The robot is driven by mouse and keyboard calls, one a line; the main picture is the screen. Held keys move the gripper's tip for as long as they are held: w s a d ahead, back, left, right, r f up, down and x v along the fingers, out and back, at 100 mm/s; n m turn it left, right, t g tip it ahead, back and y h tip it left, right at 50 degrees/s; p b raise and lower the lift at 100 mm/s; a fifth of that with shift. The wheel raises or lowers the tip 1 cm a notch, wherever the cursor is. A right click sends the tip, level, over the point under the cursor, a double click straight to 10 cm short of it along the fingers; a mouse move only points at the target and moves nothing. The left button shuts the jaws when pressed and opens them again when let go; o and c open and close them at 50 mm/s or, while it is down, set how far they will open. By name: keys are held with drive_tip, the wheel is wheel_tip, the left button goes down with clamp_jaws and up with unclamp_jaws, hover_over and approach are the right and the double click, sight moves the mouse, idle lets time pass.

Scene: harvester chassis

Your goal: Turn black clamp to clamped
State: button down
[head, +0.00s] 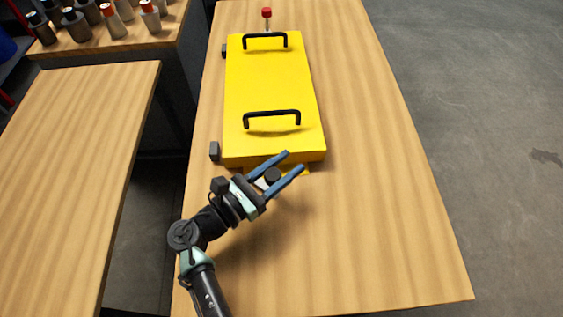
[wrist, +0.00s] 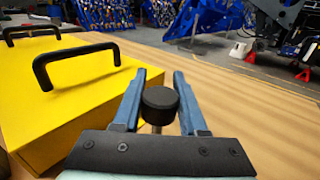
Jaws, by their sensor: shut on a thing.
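The black clamp shows as a round black knob (head: 272,176) at the near end of the yellow chassis (head: 272,85). In the wrist view the knob (wrist: 160,98) sits on a short metal stem, upright, in front of the gripper's dark base plate. My gripper (head: 294,160) has one blue finger on each side of the knob and is shut on it. In the wrist view my gripper's fingers (wrist: 159,73) reach past the knob. The lower part of the clamp is hidden by the gripper, so I cannot read its turn angle.
The chassis carries two black handles (head: 272,113) and lies on a wooden table (head: 380,200). A red-topped clamp (head: 266,13) stands at its far end. Small grey blocks (head: 214,151) sit along its left side. The table is clear on the right.

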drive_tip(key=m+g+h, duration=0.1)
drive_tip(key=g, duration=0.1)
drive_tip(key=m+g+h+b, duration=0.1)
drive_tip(key=m+g, duration=0.1)
drive_tip(key=s+m+g+h+b, duration=0.1)
drive_tip(key=g, duration=0.1)
drive_tip(key=shift+d+f+m, duration=0.15)
drive_tip(key=shift+d+m, duration=0.05)
drive_tip(key=shift+m, duration=0.1)
drive_tip(key=shift+s+m+g+h+b, duration=0.1)
drive_tip(key=shift+s+m+g+b, duration=0.1)
drive_tip(key=shift+m+g+b, duration=0.75)
drive_tip(key=shift+s+m+g+h+b, duration=0.1)
drive_tip(key=shift+s+m+g+b, duration=0.35)
drive_tip(key=shift+g, duration=1.15)
drive_tip(key=shift+m+g+h+b, duration=0.1)
drive_tip(key=shift+m+g+b, duration=0.2)
drive_tip(key=shift+m+g, duration=0.8)
drive_tip(key=shift+s+d+g, duration=0.1)
drive_tip(key=shift+s+g, duration=0.1)
drive_tip(key=shift+g, duration=0.55)
drive_tip(key=shift+c, duration=2.2)
unclamp_jaws()
drive_tip(key=shift+r, duration=0.2)
